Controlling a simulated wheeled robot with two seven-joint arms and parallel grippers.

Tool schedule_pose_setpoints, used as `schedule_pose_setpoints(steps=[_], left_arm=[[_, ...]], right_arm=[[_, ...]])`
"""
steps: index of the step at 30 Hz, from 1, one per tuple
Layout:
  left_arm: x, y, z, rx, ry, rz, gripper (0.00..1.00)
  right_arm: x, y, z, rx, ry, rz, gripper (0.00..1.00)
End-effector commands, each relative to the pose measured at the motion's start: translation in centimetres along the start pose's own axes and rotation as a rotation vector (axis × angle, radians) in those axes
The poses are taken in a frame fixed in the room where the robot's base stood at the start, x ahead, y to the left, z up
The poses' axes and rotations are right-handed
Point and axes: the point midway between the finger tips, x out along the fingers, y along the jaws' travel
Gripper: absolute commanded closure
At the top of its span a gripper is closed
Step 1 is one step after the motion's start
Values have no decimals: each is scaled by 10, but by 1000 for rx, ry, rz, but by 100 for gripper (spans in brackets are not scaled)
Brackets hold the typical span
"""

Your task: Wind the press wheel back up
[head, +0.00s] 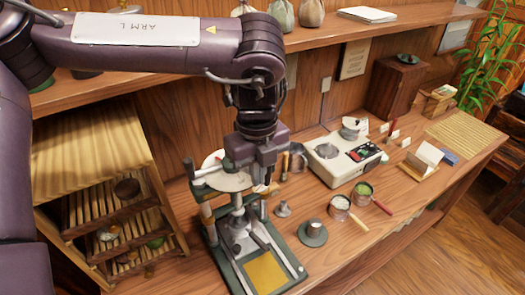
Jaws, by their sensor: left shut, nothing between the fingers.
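The press stands on the wooden counter near the middle of the head view, with a dark green base (222,262), upright posts and a yellow plate (266,272) at its front. A pale round disc (222,181), apparently the press wheel, lies near the top of the press. My left gripper (262,186) points down at the right side of this disc. It is shut and empty, and hides part of the press top. I cannot tell whether its fingers touch the wheel. My right gripper is not in view.
A slatted wooden rack (90,150) stands left of the press. A white appliance (343,160), two small pots and a dark round-based piece (313,233) stand to the right. A shelf (330,35) runs above. The counter's front right is fairly clear.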

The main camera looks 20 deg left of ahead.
Motion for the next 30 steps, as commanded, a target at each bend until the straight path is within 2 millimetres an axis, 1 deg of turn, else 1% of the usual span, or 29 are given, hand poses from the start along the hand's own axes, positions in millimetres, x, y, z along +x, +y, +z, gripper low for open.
schedule_pose_setpoints(steps=[3,7,22,24,27,30], left_arm=[[1,5,-2,-1,1,0,100],[-4,6,-2,-1,0,0,100],[-55,6,-2,-1,-2,0,100],[-62,6,-2,-2,0,1,100],[-71,6,-2,-2,1,1,100],[-75,6,-2,-2,1,1,100]], right_arm=[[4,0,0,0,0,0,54],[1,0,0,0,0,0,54],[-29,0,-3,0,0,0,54],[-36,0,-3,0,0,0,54],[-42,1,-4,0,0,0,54],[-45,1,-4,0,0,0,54]])
